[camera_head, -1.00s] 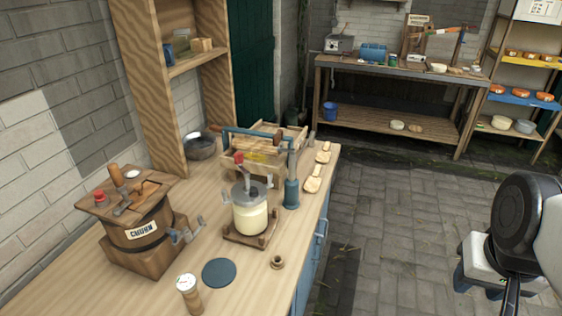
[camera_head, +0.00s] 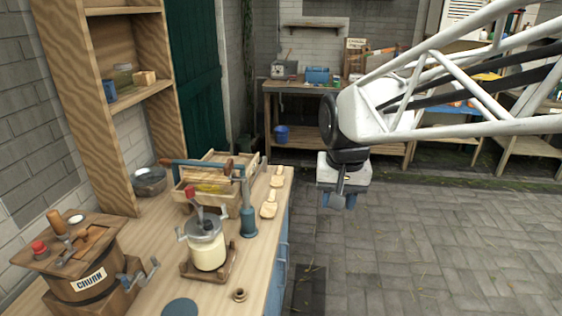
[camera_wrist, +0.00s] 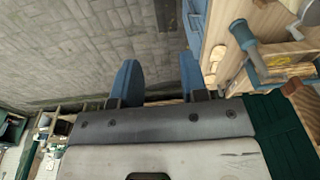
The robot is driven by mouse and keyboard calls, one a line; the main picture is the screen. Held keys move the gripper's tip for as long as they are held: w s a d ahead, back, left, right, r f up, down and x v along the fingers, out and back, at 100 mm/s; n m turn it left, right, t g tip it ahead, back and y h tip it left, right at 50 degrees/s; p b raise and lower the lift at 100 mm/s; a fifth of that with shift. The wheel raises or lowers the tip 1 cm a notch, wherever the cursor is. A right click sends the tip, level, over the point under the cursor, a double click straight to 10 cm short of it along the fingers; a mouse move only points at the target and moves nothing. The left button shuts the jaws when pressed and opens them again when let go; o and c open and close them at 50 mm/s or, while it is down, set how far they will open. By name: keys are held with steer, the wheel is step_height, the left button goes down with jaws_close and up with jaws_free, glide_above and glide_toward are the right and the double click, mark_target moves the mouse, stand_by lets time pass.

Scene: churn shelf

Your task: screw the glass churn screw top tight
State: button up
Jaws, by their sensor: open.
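The glass churn (camera_head: 208,253) stands on a small wooden base on the workbench in the head view, filled with a pale cream liquid. Its grey screw top (camera_head: 204,228) sits on the jar, with a crank and a red knob rising from it. Whether the top is tight cannot be told. My gripper (camera_head: 339,201) hangs over the floor, to the right of the bench and apart from the churn. In the wrist view my gripper (camera_wrist: 158,82) shows two blue fingers spread wide with nothing between them. The churn is not clearly visible in that view.
On the bench (camera_head: 150,262) stand a wooden barrel churn (camera_head: 92,285), a blue-grey hand pump (camera_head: 248,215), a wooden crate (camera_head: 212,181), a metal bowl (camera_head: 149,183), two wooden paddles (camera_head: 269,206) and a dark round disc (camera_head: 180,308). The paved floor (camera_head: 420,250) at right is clear.

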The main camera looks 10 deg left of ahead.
steer(key=w+a+f, duration=0.1)
steer(key=w+a, duration=0.3)
steer(key=a, duration=0.3)
steer(key=w+a+f, duration=0.1)
steer(key=w+a, duration=0.2)
steer(key=a, duration=0.4)
steer(key=g, duration=0.1)
glide_above(224, 205)
step_height(224, 205, down, 4)
steer(key=shift+w+a+r+n, duration=0.1)
steer(key=shift+a+r+n, duration=0.05)
steer(key=shift+n, duration=0.25)
steer(key=shift+f, duration=3.9)
steer(key=shift+c, duration=0.4)
jaws_close()
